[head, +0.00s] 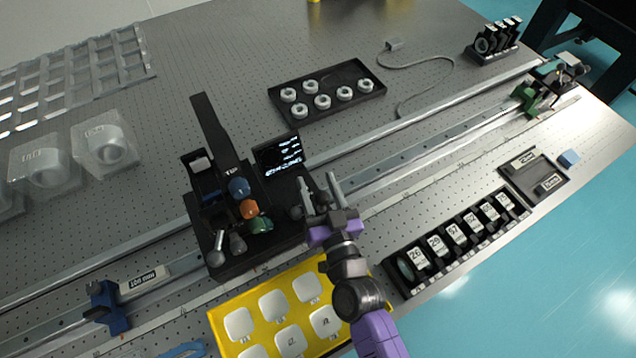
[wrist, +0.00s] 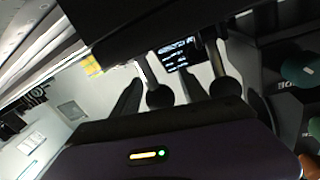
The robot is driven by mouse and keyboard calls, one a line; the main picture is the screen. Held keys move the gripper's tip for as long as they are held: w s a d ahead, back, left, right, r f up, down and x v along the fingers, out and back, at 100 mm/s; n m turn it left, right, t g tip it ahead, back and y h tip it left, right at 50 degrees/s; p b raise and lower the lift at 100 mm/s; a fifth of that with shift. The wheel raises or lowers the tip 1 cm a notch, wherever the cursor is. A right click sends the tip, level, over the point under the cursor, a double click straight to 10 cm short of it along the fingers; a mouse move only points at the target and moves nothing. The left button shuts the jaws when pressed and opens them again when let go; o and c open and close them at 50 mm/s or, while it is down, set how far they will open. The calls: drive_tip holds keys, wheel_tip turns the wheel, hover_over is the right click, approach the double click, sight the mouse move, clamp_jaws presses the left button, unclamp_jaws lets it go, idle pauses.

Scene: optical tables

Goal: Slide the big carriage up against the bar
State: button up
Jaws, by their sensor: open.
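The big carriage (head: 235,258) is a black block with coloured knobs, ball-ended levers and a small lit screen (head: 281,156). It sits across the rail at mid-table. A pale labelled bar (head: 146,282) lies along the rail to its left, with a gap between them. My gripper (head: 319,188) is open at the carriage's right side, beside its dark round knob (head: 296,212). In the wrist view, my gripper's (wrist: 160,80) dark fingers stand either side of a ball-ended post (wrist: 158,96); I cannot tell whether they touch it.
A blue clamp (head: 107,306) is on the rail at far left. A green carriage (head: 535,95) is at far right. A yellow tray (head: 222,322) and a black rack (head: 410,283) line the front. A black tray of white rings (head: 337,109) lies behind the rail.

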clamp_jaws()
idle(1.4)
